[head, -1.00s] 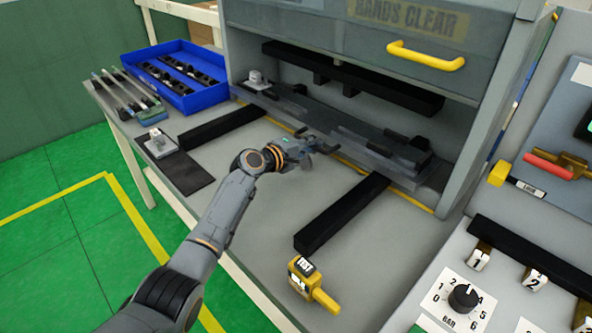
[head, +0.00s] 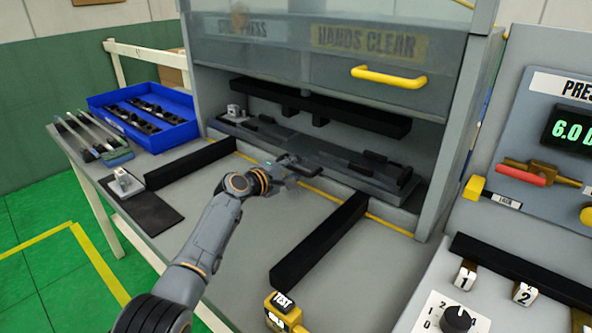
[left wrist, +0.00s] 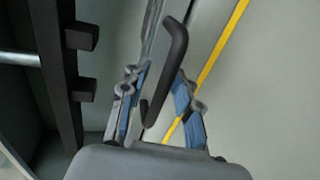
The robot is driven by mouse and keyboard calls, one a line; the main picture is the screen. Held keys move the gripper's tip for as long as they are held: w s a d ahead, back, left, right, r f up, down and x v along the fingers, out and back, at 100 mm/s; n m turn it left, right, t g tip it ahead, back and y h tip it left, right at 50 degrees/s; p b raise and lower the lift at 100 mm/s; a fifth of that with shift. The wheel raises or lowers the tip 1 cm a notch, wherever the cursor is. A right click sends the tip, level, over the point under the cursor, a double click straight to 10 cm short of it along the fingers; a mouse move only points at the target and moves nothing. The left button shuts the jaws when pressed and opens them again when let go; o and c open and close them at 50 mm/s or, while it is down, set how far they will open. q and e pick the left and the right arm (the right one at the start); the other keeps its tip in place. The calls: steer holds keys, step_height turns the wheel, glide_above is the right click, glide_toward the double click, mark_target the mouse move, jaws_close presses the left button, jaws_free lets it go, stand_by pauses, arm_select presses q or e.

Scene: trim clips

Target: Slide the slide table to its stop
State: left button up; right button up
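The slide table (head: 335,160) is a flat dark grey plate inside the press, under the raised guard. It carries several black blocks and, at its left end, a small light-coloured part (head: 235,113). My left gripper (head: 292,164) is at the table's front edge, near the middle. In the left wrist view a black bar handle (left wrist: 173,55) runs between the fingers of the left gripper (left wrist: 160,82). The fingers stand apart with gaps beside the bar, so they look open around it. My right gripper is not in view.
Two black rails (head: 320,240) (head: 190,163) run forward from the press on the bench. A blue tray (head: 155,137) of black clips stands at the left. A yellow TEST device (head: 284,309) is at the front. The yellow guard handle (head: 388,76) is above; a control panel is at the right.

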arm_select(q)
steer(key=shift+a+f, duration=0.1)
steer(key=shift+s+a, duration=0.3)
steer(key=shift+a, duration=0.05)
steer(key=v, duration=1.1)
steer(key=shift+s, duration=0.1)
